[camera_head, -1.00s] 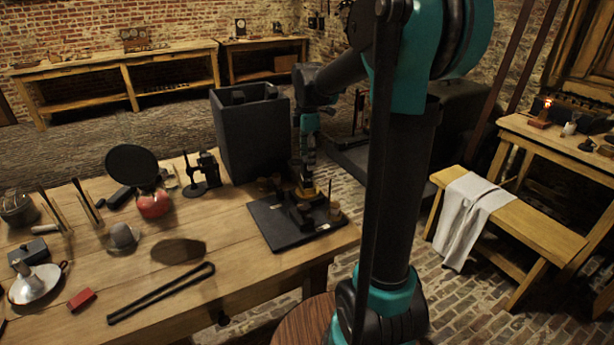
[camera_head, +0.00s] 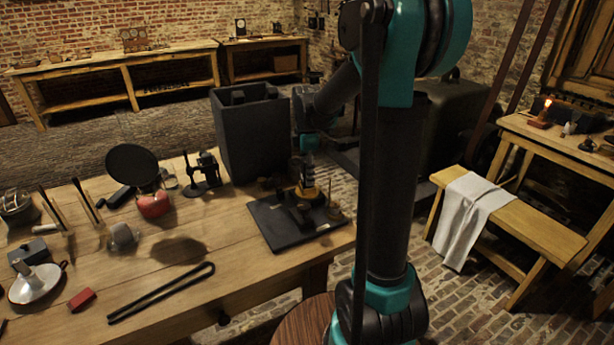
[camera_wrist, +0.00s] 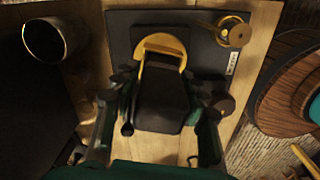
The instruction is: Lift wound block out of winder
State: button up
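The winder (camera_head: 285,232) is a black board with dark fittings at the right end of the wooden table. It also shows at the top of the wrist view (camera_wrist: 120,32). A dark block (camera_wrist: 162,100) with a yellow arched piece (camera_wrist: 160,48) behind it lies between my fingers in the wrist view. My gripper (camera_head: 308,185) points down over the winder. Its fingers (camera_wrist: 162,88) flank the block on both sides. I cannot tell whether they press on it or stand slightly apart. The block's underside is hidden.
A tall dark jar (camera_head: 250,140) stands just behind the winder. A brass spool (camera_wrist: 234,32) stands on the board's right corner. A small dark stand (camera_head: 203,175), red pot (camera_head: 154,204) and black strap (camera_head: 160,293) lie to the left. The table's right edge is close.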

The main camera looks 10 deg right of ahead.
grip_shut()
jog(key=shift+r, duration=0.1)
